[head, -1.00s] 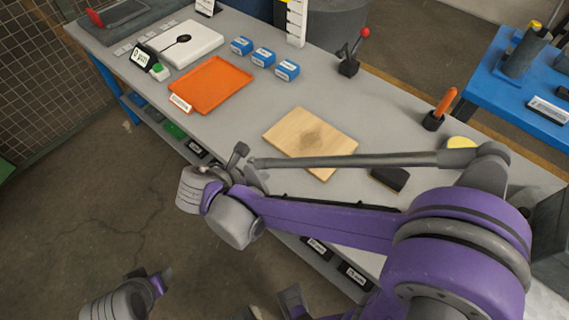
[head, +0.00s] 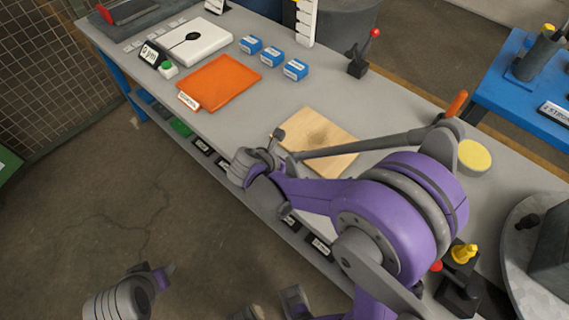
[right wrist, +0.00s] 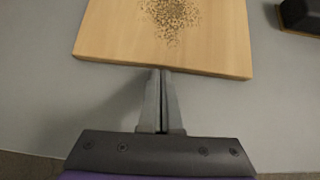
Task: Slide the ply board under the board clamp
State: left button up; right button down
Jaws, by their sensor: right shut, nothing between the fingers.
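The ply board (head: 322,132) is a pale wooden rectangle with a dark speckled patch, lying flat on the grey bench. It also shows in the right wrist view (right wrist: 205,45). My right gripper (right wrist: 161,72) is shut and empty, its tips at the board's near edge; I cannot tell whether they touch it. In the head view the right arm reaches across the board's near side and hides part of it. I cannot surely pick out the board clamp; a black fixture with a red-knobbed lever (head: 358,66) stands upright behind the board.
An orange tray (head: 218,86) and several blue boxes (head: 272,56) lie left of and behind the board. An orange-handled tool (head: 457,103) and a yellow disc (head: 474,155) are to the right. A black block (right wrist: 302,14) lies right of the board. Bench between tray and board is clear.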

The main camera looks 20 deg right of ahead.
aim_at(325, 128)
jog(key=shift+d, duration=0.1)
jog(key=w+d+b, duration=0.1)
jog(key=w+d, duration=0.1)
jog(key=d, duration=0.4)
jog(key=w+d+b, duration=0.1)
jog(key=w+d, duration=0.2)
jog(key=d, duration=0.3)
jog(key=w+d+b, duration=0.1)
jog(key=w+d, duration=0.2)
jog(key=d, duration=0.3)
jog(key=shift+w+d, duration=0.1)
jog(key=shift+d, duration=0.1)
pick_arm(q)
jog(key=f, duration=0.3)
jog(key=shift+s+f, duration=0.2)
jog(key=shift+s, duration=0.1)
pick_arm(e)
jog(key=shift+a, duration=0.1)
